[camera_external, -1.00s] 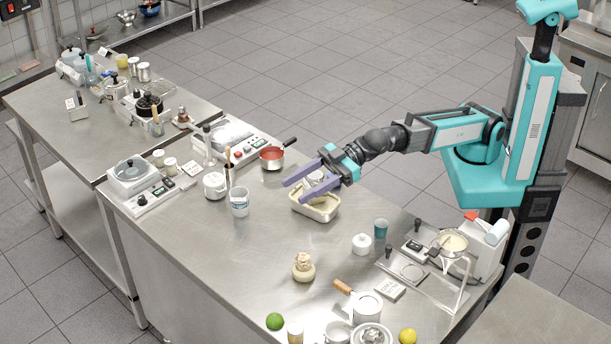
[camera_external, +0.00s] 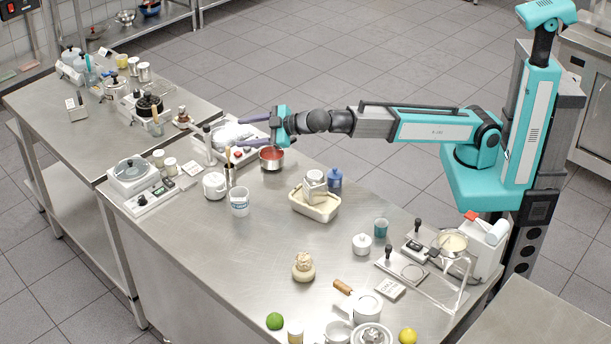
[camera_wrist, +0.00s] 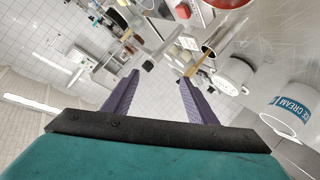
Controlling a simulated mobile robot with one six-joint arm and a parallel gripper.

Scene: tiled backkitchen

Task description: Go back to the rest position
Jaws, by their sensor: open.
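My gripper (camera_external: 258,130) is open and empty, held level above the far edge of the steel counter, over the red-filled saucepan (camera_external: 271,158). Its two purple fingers point left in the external view. In the wrist view the fingers (camera_wrist: 154,95) stand apart with nothing between them. A pale tray (camera_external: 318,213) with a whitish jar (camera_external: 314,183) in it stands on the counter to the right, clear of my gripper. A blue bottle (camera_external: 335,179) stands behind the tray.
A hot plate (camera_external: 233,137) is behind the fingers. The floor behind the counter is open.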

